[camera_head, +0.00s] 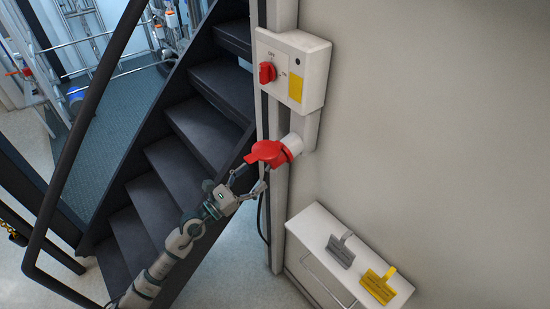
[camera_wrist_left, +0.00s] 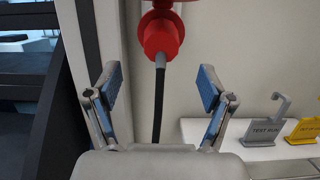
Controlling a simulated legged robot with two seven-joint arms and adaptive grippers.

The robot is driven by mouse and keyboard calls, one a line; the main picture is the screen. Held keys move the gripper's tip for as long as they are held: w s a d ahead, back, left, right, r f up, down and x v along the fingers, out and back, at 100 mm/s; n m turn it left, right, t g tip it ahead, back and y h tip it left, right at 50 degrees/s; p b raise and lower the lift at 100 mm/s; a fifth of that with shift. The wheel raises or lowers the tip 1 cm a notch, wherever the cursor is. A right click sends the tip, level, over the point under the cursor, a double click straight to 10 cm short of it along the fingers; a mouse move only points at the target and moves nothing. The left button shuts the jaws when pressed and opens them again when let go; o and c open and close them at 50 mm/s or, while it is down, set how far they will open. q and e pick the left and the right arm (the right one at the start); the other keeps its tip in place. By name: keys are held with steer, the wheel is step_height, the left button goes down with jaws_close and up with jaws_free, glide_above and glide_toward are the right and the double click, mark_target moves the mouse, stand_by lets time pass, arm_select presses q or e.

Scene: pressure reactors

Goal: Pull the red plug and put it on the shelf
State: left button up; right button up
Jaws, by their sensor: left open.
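The red plug (camera_wrist_left: 162,36) hangs below a red flap and white socket (camera_head: 293,145) on the wall post, with a dark cable running down from it. In the head view the red part (camera_head: 268,152) shows mostly from above, and the plug itself is largely hidden under it. My left gripper (camera_head: 254,180) is just below and left of the red part. In the left wrist view my left gripper (camera_wrist_left: 160,90) is open and empty, its fingers spread on either side of the cable, with the plug beyond and above them. The white shelf (camera_head: 313,222) stands low at the right.
A grey sign stand (camera_head: 341,251) and a yellow sign stand (camera_head: 378,286) are on the shelf. A white switch box (camera_head: 312,66) with a red knob (camera_head: 267,72) is above the socket. Dark stairs (camera_head: 180,165) with a railing rise at the left. The shelf's far left end is clear.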

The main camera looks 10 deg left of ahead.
mark_target(269, 164)
arm_select(q)
steer(key=p+x, duration=0.2)
steer(key=x, duration=0.5)
steer(key=shift+s+r+p, duration=0.1)
steer(key=shift+p, duration=0.25)
steer(key=shift+x, duration=0.95)
steer(key=shift+p, duration=0.45)
jaws_close()
steer(key=shift+b+v, duration=0.75)
steer(key=shift+v, duration=2.35)
